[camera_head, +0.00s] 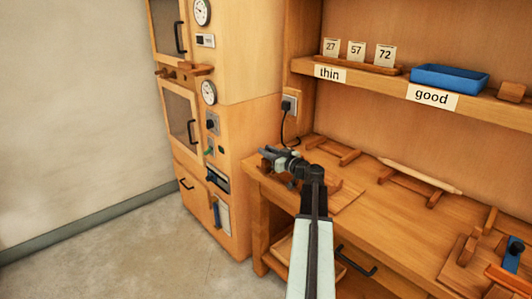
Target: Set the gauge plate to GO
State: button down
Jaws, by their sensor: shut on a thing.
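My gripper (268,155) is over the left end of the wooden workbench (345,205), near its front edge. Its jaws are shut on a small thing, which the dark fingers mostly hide. Brown wood shows just below the fingers, but I cannot tell whether it is held or part of the bench fittings. No plate marked GO can be read. A wooden fixture with a blue piece (514,254) stands at the right edge, partly cut off; I cannot tell whether it is the gauge plate.
A shelf above carries number cards (357,54), a blue tray (449,79) and labels "thin" and "good". A pale rod (420,176) lies on wooden rests. A tall wooden cabinet (235,130) with dials and handles stands left of the bench. The floor at left is clear.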

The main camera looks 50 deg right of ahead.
jog(key=d, duration=0.4)
jog(key=shift+s+d, duration=0.1)
jog(key=shift+d, duration=0.3)
jog(key=shift+s+d, duration=0.1)
jog(key=shift+d, duration=0.25)
jog(key=c, duration=1.1)
grip_release()
jog(key=shift+d, duration=0.1)
jog(key=shift+c, duration=0.2)
